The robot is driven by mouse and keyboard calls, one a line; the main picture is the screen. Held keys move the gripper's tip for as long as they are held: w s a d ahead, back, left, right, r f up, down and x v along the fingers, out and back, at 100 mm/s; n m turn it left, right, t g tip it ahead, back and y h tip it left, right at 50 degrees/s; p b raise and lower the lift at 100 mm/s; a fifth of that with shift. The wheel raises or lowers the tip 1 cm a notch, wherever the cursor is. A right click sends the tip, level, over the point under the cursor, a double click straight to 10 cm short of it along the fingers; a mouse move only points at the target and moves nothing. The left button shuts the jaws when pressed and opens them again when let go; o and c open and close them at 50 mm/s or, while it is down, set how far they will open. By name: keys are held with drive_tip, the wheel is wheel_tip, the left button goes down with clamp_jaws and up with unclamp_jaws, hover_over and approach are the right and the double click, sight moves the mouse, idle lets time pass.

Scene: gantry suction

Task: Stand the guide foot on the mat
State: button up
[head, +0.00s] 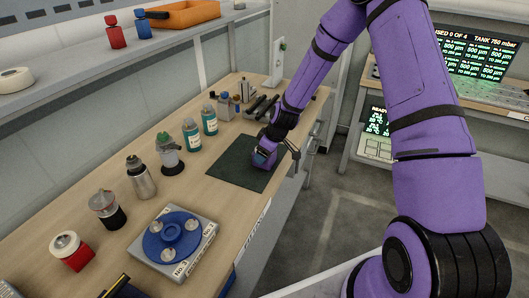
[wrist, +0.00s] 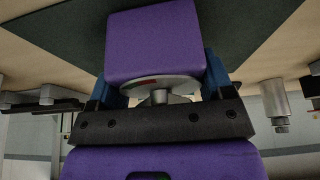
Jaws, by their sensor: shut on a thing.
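The dark green mat (head: 232,168) lies flat on the wooden bench near its front edge. It also fills the upper part of the wrist view (wrist: 55,35). My gripper (head: 264,154) is over the right part of the mat. Its blue fingers (wrist: 160,82) are shut on the guide foot, a purple block (wrist: 153,40) with a silver disc and short stem on the palm side. A small red mark shows on the disc. In the head view the block's purple end is low against the mat; I cannot tell whether it touches.
Teal-labelled bottles (head: 192,135) stand left of the mat. A blue round fixture on a grey plate (head: 190,240) sits at the front. Black bars (head: 262,106) and small bottles lie behind the mat. A jar, a steel bottle and a red-based container line the bench's left side.

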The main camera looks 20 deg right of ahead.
drive_tip(key=o, duration=1.3)
drive_tip(key=shift+f, duration=0.1)
drive_tip(key=s+d+r+m+h, duration=0.15)
drive_tip(key=s+r, duration=0.35)
drive_tip(key=r, duration=0.7)
drive_tip(key=s+d+r+h, duration=0.15)
drive_tip(key=s+r, duration=0.35)
drive_tip(key=r, duration=0.7)
drive_tip(key=s+r+m, duration=0.2)
drive_tip(key=s+r, duration=0.3)
drive_tip(key=s, duration=0.4)
drive_tip(key=s+d+r+m+t, duration=0.1)
drive_tip(key=s+r+m, duration=0.2)
drive_tip(key=s+r, duration=0.2)
drive_tip(key=s+r+m+t, duration=0.1)
drive_tip(key=s+r, duration=0.5)
drive_tip(key=s, duration=0.6)
drive_tip(key=shift+s+d+m, duration=0.15)
drive_tip(key=shift+s+m, duration=0.2)
drive_tip(key=shift+m, duration=0.4)
